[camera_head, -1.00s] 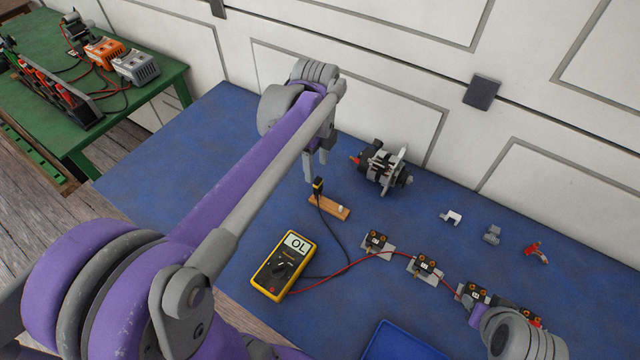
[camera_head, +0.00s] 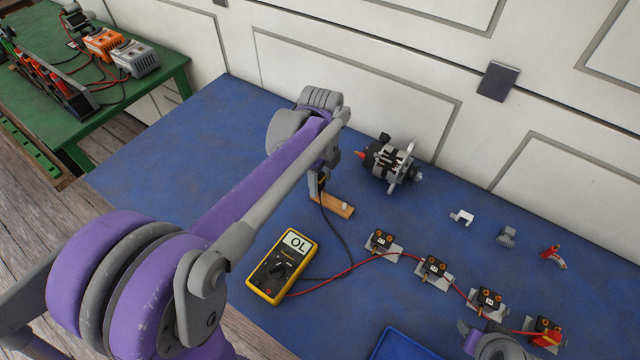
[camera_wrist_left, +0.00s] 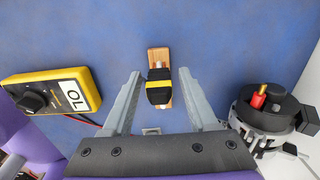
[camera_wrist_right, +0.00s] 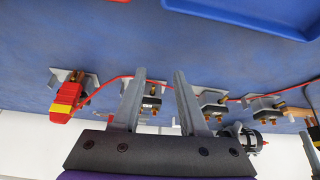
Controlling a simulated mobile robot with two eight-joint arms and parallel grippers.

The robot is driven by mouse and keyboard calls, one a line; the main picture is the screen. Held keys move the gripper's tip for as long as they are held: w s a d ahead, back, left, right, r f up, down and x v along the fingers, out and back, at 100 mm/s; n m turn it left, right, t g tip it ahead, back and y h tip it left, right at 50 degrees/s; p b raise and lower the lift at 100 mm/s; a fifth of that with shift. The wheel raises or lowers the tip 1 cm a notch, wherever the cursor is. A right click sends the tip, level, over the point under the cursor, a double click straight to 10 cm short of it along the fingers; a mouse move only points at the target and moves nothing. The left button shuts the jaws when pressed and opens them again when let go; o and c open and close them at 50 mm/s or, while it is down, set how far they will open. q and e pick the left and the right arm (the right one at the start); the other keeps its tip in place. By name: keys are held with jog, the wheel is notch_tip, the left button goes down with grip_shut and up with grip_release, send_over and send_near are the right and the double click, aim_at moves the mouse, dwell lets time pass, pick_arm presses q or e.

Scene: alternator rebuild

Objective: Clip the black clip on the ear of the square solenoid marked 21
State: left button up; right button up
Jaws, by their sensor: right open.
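The black clip (camera_wrist_left: 159,88), with a yellow band, stands on a small wooden block (camera_head: 334,205). My left gripper (camera_wrist_left: 160,75) is open, with its fingers on either side of the clip; in the head view (camera_head: 320,188) its fingers are down at the block. Several square solenoids on metal plates stand in a row: one (camera_head: 382,240), another (camera_head: 433,268), a third (camera_head: 488,299), and one at the right end (camera_head: 544,330) with a red clip (camera_head: 547,340) on it. Their number labels are too small to read surely. My right gripper (camera_wrist_right: 160,78) is open and empty near the row's right end.
A yellow multimeter (camera_head: 284,266) reading OL lies left of the row; its black lead runs to the black clip, its red lead along the solenoids. An alternator (camera_head: 388,163) stands behind the block. A blue tray (camera_head: 403,346) is at the front. Small parts lie at the back right.

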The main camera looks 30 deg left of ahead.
aim_at(321, 173)
pick_arm(q)
jog(key=c, duration=0.8)
jog(key=shift+r, duration=0.15)
pick_arm(e)
jog(key=shift+r, duration=0.1)
pick_arm(q)
jog(key=shift+r+p, duration=1.15)
jog(key=shift+r, duration=0.8)
pick_arm(e)
jog(key=shift+w+r, duration=0.3)
jog(key=shift+r, duration=0.45)
jog(key=shift+w+r, duration=0.3)
jog(key=shift+r, duration=0.4)
pick_arm(q)
jog(key=shift+f, duration=0.1)
pick_arm(e)
jog(key=shift+f, duration=0.1)
